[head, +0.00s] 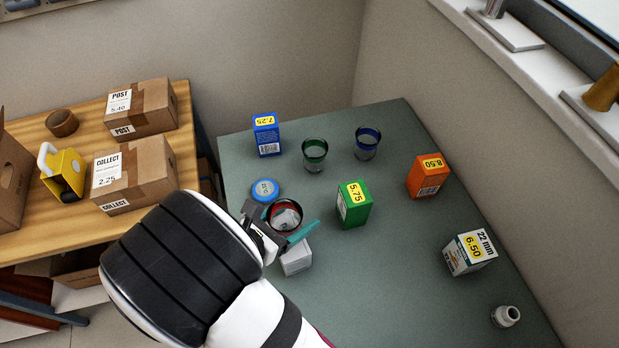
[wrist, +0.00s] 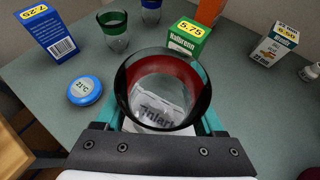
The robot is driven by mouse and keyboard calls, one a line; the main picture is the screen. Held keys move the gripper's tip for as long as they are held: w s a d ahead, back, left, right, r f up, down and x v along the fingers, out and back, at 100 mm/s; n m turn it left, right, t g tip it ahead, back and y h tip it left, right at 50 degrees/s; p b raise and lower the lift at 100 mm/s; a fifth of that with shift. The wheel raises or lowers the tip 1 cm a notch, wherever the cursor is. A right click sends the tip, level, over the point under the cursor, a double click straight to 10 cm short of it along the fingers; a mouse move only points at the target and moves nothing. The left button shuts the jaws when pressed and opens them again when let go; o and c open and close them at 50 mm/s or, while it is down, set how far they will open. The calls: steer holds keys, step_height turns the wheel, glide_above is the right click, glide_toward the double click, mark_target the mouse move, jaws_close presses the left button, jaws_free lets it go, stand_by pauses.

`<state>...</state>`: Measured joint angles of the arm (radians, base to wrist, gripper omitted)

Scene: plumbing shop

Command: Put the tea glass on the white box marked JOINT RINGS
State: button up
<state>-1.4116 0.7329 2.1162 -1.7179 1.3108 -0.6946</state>
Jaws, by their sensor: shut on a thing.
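The tea glass, a clear dark-rimmed glass with a red band (head: 284,214), is held upright between the teal-tipped fingers of my gripper (head: 283,224). In the wrist view the glass (wrist: 138,80) fills the middle, with a finger on each side. The small white box (head: 297,261) is just below and in front of the glass in the head view; my gripper hides part of it. In the wrist view, white with dark, partly unreadable lettering shows through the glass bottom. I cannot tell whether the glass touches the box.
A green box (head: 354,205) stands to the right. Behind are a blue box (head: 266,135), green glass (head: 315,155) and blue glass (head: 367,143). Orange (head: 428,177) and white-green (head: 470,252) boxes stand farther right.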

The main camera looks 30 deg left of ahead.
steer(key=o, duration=1.4)
steer(key=shift+f, duration=0.1)
steer(key=shift+s+r, duration=0.2)
steer(key=shift+r, duration=0.05)
steer(key=v, duration=1.1)
steer(key=shift+s, duration=0.3)
steer(key=shift+r, duration=0.1)
